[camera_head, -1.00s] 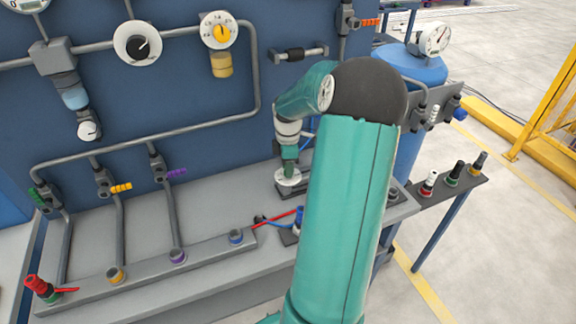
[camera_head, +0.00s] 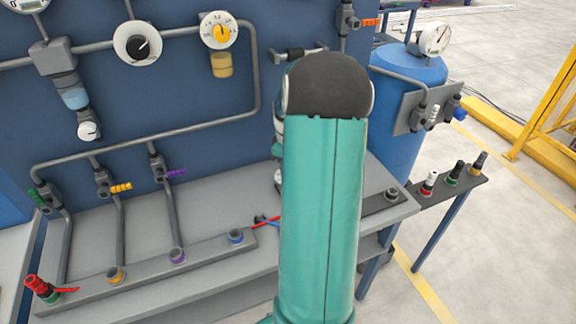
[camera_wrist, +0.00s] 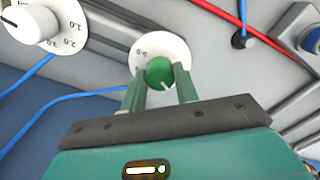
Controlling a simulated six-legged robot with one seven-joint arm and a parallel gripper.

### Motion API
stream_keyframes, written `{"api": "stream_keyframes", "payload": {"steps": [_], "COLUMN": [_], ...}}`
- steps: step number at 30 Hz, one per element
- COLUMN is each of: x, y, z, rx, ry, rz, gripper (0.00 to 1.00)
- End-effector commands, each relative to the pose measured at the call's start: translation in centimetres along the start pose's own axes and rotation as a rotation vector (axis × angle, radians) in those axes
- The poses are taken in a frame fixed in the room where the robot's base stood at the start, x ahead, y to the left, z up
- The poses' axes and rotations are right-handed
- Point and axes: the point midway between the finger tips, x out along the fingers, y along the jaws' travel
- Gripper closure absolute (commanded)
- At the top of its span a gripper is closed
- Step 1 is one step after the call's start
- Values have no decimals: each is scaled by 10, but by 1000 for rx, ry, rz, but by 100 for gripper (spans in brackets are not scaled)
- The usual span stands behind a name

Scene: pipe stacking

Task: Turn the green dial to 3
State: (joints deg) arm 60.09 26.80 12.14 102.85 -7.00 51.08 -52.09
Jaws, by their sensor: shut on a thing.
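The green dial (camera_wrist: 159,72) is a round green knob with a white pointer mark, set on a white scale disc (camera_wrist: 177,48) in the wrist view. The pointer is at the knob's lower edge, towards my gripper. One scale number shows at the disc's upper left, too small to read surely; my fingers cover the lower part. My gripper (camera_wrist: 159,80) is shut on the green dial, one finger on each side. In the head view my arm hides the dial and gripper.
A white dial (camera_wrist: 32,22) with numbers is at the wrist view's upper left. Blue and red hoses (camera_wrist: 222,12) run nearby. In the head view, a bench rail with coloured fittings (camera_head: 177,256) lies left of my arm, and a blue tank (camera_head: 405,130) stands right.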

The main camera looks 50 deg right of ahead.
Motion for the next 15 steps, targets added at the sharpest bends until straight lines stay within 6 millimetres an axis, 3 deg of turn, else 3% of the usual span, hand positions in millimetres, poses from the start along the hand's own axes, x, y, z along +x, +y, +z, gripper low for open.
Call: {"api": "stream_keyframes", "payload": {"steps": [15], "x": [-1], "y": [0], "z": [0], "rx": [489], "ry": [0], "rz": [2], "gripper": [93]}}
